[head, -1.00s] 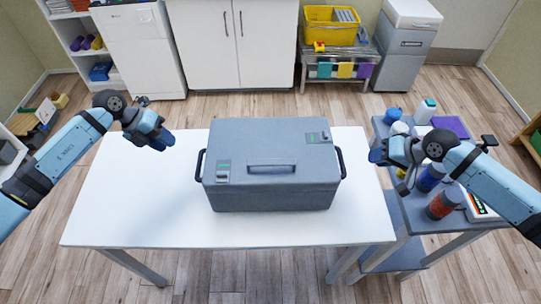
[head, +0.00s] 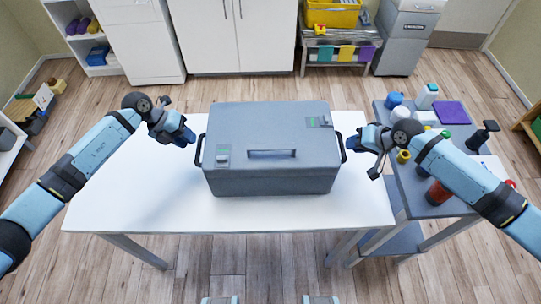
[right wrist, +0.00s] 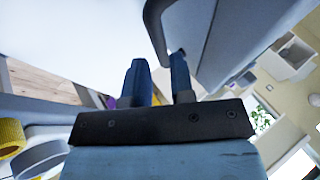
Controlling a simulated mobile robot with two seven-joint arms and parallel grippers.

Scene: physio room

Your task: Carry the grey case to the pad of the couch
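The grey case (head: 270,178) stands closed on the white table (head: 130,205), with a black side handle at each end. My left gripper (head: 188,136) is just left of the case's left handle (head: 199,150), apart from it; its finger gap is too small to judge. My right gripper (head: 353,143) is close to the right handle (head: 342,147). In the right wrist view its two blue fingers (right wrist: 160,82) stand apart with nothing between them, and the handle (right wrist: 160,30) curves just beyond the tips. I cannot make out the couch pad in these frames.
A grey trolley (head: 420,206) with bottles, a purple item (head: 451,112) and rolls stands right of the table, under my right arm. White cabinets (head: 240,35) and a shelf with a yellow crate (head: 332,14) stand behind. Floor shows between them and the table.

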